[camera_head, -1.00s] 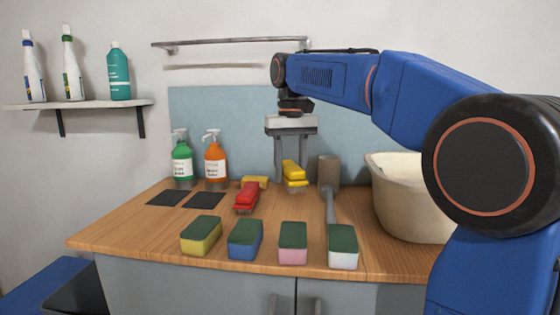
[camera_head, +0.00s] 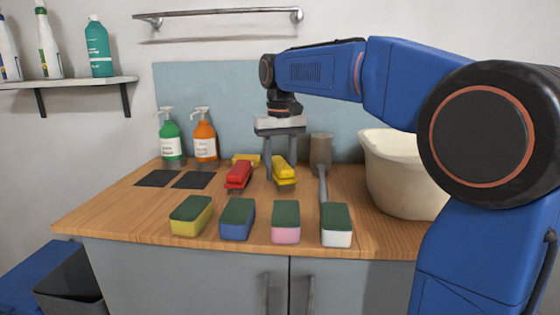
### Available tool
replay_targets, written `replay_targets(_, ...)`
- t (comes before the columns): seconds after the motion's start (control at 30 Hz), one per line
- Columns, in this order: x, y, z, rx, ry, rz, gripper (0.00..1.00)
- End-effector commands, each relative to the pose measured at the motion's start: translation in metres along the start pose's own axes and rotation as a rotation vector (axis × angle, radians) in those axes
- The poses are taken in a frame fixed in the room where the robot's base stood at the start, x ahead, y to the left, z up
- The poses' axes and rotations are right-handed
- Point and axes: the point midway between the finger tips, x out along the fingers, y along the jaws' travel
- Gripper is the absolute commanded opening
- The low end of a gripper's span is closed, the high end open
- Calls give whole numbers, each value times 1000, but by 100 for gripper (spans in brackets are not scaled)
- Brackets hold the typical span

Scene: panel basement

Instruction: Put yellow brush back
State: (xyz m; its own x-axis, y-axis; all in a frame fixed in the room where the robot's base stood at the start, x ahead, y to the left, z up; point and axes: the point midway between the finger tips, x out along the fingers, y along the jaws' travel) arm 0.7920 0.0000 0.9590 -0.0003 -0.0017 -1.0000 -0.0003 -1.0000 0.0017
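The yellow brush (camera_head: 284,172) is at the back middle of the wooden counter, with its long yellow back upward. My gripper (camera_head: 281,165) points straight down with one finger on each side of the brush, and it appears shut on it. The brush is at or just above the counter top; I cannot tell if its bristles touch. A red brush (camera_head: 238,176) stands just to its left on the counter. The far end of the yellow brush is partly hidden by the gripper.
A yellow block (camera_head: 244,159) lies behind the brushes. Two dark mats (camera_head: 157,178) lie left, before the green (camera_head: 170,144) and orange (camera_head: 205,142) bottles. Several sponges (camera_head: 237,218) line the front. A brown cup (camera_head: 320,147), a grey-handled tool (camera_head: 323,183) and a cream tub (camera_head: 397,180) are right.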

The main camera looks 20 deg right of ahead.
Motion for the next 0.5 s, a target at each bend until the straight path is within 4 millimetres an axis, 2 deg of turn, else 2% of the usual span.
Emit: replay_targets(0.5,5,0,0,0,1,0,19)
